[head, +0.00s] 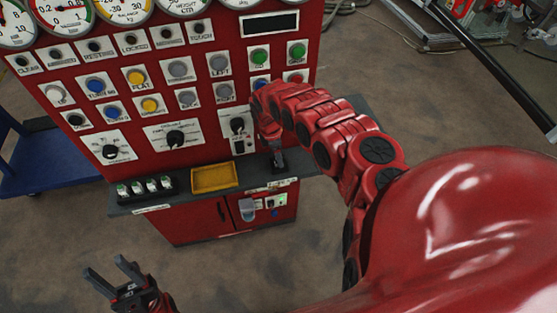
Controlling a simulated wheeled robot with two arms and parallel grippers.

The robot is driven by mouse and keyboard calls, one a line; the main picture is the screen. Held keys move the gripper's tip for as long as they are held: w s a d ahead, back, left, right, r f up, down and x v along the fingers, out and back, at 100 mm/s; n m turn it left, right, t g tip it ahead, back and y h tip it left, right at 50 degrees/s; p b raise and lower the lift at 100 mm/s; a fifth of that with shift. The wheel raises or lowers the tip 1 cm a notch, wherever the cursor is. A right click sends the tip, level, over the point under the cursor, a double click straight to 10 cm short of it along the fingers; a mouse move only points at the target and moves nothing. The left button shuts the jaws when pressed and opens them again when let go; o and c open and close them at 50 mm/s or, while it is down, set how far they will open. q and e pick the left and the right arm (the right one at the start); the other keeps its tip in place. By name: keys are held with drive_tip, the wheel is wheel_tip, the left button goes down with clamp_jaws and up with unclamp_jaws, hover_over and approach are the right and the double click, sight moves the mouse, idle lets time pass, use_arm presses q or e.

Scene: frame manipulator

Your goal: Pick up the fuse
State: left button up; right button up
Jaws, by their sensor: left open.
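Several small fuses with white and green ends (145,186) stand in a row in a black holder (142,197) on the left of the grey shelf. Which one is the fuse of the task I cannot tell. My left gripper (105,267) is at the bottom left, open and empty. It is apart from the holder, nearer to me and lower in the picture. My right arm (325,138) reaches to the panel's right side. Its end is by the shelf's right part, near a dark upright piece (278,162). The right gripper's fingers cannot be made out clearly.
A red panel (75,140) with buttons, knobs and gauges rises behind the shelf. A yellow tray (213,178) lies on the shelf, right of the holder. A red cabinet (195,222) is below. A blue cart (50,170) stands left. Floor between my left gripper and the cabinet is clear.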

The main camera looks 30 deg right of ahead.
clamp_jaws()
idle(0.4)
